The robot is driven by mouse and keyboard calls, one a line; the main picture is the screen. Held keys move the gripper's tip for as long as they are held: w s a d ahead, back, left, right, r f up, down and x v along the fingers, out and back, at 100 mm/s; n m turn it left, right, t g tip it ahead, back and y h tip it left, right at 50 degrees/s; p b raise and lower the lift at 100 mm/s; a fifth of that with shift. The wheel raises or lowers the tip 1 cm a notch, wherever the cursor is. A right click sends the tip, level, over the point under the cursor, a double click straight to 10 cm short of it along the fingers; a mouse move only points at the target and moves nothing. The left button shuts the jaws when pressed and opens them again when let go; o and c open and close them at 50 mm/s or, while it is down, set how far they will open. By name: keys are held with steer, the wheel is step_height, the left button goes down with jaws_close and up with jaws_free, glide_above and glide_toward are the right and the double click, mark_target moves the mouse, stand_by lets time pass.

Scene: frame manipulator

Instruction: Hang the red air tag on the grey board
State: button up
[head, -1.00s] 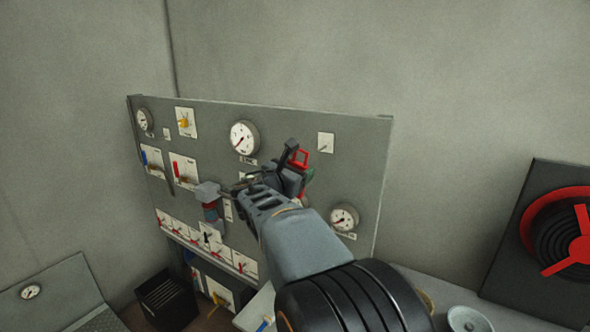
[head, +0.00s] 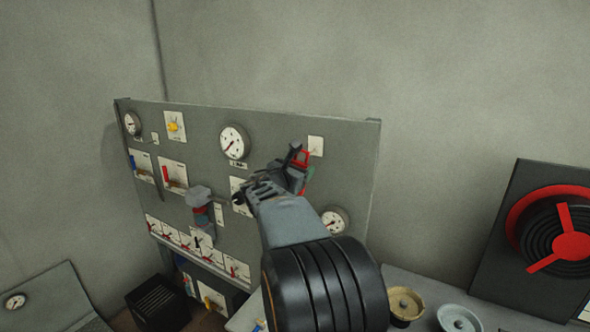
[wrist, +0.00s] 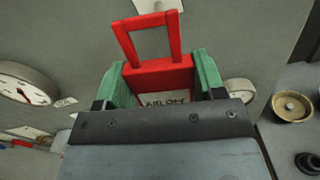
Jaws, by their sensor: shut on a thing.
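The red air tag (wrist: 158,72) has an open loop handle at its top and a pale label with black lettering. In the head view it shows as a small red frame (head: 302,157) at the end of my arm. My gripper (wrist: 160,82) is shut on the tag, with green finger pads on both its sides. The grey board (head: 270,125) stands upright behind the gripper. A white plate (head: 315,146) on the board is just right of and above the tag; its top shows in the wrist view (wrist: 157,6). I cannot tell the gap between tag and board.
The board carries a large gauge (head: 235,142), a lower-right gauge (head: 334,221), switches and a protruding grey fitting (head: 199,196). A counter at right holds a tan wheel (head: 405,304) and a grey one (head: 459,319). A red-ringed panel (head: 560,215) stands at far right.

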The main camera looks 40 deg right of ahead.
mark_target(312, 162)
steer(key=shift+p+x, duration=0.55)
steer(key=shift+x, duration=1.6)
steer(key=shift+w+d+f+b, duration=0.2)
steer(key=shift+d+f+b, duration=0.3)
steer(key=shift+d+b, duration=0.2)
steer(key=shift+d, duration=0.1)
steer(key=o, duration=1)
